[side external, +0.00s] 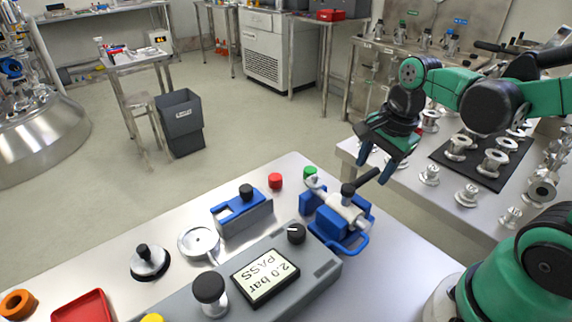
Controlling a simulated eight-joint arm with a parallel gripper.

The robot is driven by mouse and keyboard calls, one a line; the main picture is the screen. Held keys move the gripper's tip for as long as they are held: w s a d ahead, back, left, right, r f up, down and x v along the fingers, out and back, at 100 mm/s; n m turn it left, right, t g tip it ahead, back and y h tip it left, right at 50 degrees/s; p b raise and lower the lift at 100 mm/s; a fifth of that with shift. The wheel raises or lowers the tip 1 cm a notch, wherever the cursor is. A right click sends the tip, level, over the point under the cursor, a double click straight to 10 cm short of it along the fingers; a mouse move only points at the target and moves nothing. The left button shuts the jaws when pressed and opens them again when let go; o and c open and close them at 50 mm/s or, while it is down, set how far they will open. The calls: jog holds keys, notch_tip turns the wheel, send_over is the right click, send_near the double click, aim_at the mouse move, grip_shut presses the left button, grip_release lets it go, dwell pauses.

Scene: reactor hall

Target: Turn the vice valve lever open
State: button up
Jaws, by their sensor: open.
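A blue vice (355,240) stands on the steel bench. It holds a silver valve (342,210) between its jaws.
A grey test box (318,262) with a "2.0 bar PASS" display (265,277) sits left of the vice. A blue clamp block (243,217), red cap (275,181) and green cap (310,172) are nearby. A second bench (440,206) with metal fittings stands at right.

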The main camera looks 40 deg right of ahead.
jog(key=shift+f, duration=0.3)
grip_shut()
dwell(1.3)
